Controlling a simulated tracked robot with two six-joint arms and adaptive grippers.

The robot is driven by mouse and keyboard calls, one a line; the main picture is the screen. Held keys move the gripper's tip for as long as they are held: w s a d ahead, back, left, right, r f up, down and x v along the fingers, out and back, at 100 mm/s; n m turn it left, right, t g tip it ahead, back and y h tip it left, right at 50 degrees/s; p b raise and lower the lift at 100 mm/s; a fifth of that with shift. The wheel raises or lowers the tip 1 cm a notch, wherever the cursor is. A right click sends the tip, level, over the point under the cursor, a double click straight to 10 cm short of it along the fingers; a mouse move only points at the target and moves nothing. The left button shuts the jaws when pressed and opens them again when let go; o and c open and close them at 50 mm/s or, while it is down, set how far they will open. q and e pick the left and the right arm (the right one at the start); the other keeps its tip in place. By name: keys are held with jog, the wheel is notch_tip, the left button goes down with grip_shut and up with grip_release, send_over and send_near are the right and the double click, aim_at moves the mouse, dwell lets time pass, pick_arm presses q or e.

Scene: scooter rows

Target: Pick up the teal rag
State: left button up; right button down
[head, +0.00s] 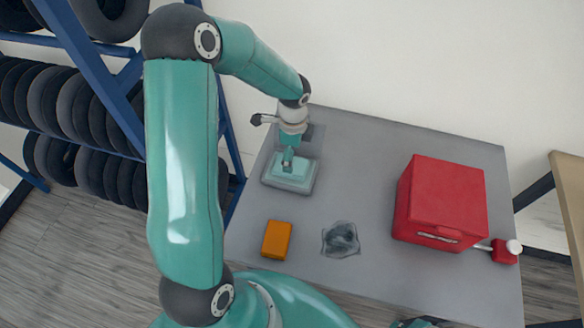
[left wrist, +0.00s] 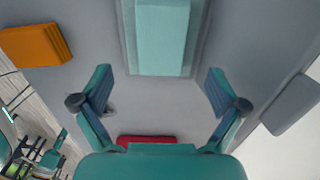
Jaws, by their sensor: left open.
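The teal rag looks like a flat, folded rectangle (head: 300,168) on a grey-teal tray (head: 289,187) at the back left of the table. It also shows at the top middle of the left wrist view (left wrist: 162,38), inside the tray's rim (left wrist: 201,38). My left gripper (head: 288,157) points down over the rag in the head view and hides part of it. In the left wrist view its fingers (left wrist: 158,80) are spread and empty, with the rag beyond the fingertips. A dark teal part at the head view's bottom edge may be my right gripper (head: 416,322); its jaws are not visible.
On the grey table (head: 345,165) are an orange block (head: 277,240), a crumpled dark grey piece (head: 341,241), a red box (head: 440,205) and a red item with a white end (head: 505,251). A blue rack of tyres (head: 75,110) stands left. The table's back middle is clear.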

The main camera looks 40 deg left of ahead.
pick_arm(q)
jog(key=f+b, duration=0.2)
jog(key=f, duration=0.1)
jog(key=f+b, duration=0.1)
jog(key=f, duration=0.2)
jog(key=shift+w+a+b, duration=0.1)
jog(key=shift+a+b, duration=0.1)
jog(key=shift+b, duration=0.15)
jog(key=shift+r, duration=0.15)
jog(key=shift+c, duration=0.2)
jog(key=c, duration=1.1)
jog(key=shift+r, duration=0.1)
notch_tip(320, 180, up, 20)
jog(key=b, duration=0.1)
